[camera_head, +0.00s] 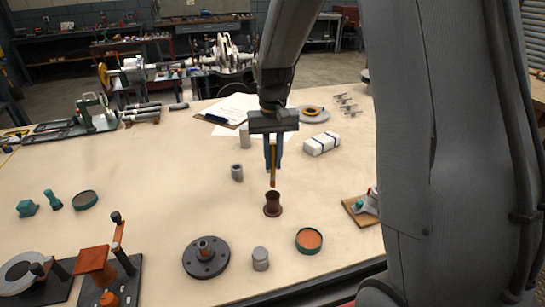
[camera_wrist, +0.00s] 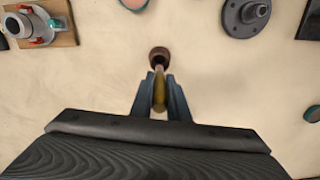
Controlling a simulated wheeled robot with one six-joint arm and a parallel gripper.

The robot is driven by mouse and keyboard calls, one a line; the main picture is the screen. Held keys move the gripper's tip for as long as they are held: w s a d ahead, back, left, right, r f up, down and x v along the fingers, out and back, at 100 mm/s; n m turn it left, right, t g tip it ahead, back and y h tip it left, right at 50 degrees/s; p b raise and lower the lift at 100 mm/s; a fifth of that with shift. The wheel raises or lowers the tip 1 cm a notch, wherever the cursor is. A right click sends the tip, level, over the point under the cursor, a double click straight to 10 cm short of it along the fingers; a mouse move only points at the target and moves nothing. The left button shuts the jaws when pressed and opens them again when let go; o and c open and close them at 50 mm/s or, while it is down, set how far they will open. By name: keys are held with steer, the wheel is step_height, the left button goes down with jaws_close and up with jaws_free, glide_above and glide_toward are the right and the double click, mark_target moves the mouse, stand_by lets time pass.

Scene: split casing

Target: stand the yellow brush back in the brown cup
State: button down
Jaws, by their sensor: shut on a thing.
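The yellow brush (camera_head: 273,161) is held upright in my gripper (camera_head: 273,156), with its reddish lower end pointing down. My gripper is shut on it. The brown cup (camera_head: 272,205) stands on the table just below the brush, and a small gap shows between the brush's lower end and the cup's rim in the head view. In the wrist view the brush (camera_wrist: 159,92) lies between the two fingers (camera_wrist: 160,98), and its far end points at the opening of the brown cup (camera_wrist: 159,56). The cup's inside is mostly dark.
A dark flanged disc (camera_head: 206,258), a grey cylinder (camera_head: 260,259) and a green-rimmed tin (camera_head: 309,240) stand in front of the cup. A small grey cylinder (camera_head: 237,172) is behind it to the left. A strapped white bundle (camera_head: 322,143) lies behind right.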

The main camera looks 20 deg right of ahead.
mark_target(273, 175)
steer(key=shift+f+b, duration=1.85)
steer(key=shift+f, duration=2.05)
steer(key=c, duration=1.6)
jaws_free()
steer(key=shift+r, duration=0.15)
step_height(273, 175, up, 8)
steer(key=shift+f+b, duration=0.25)
steer(key=shift+b, duration=0.5)
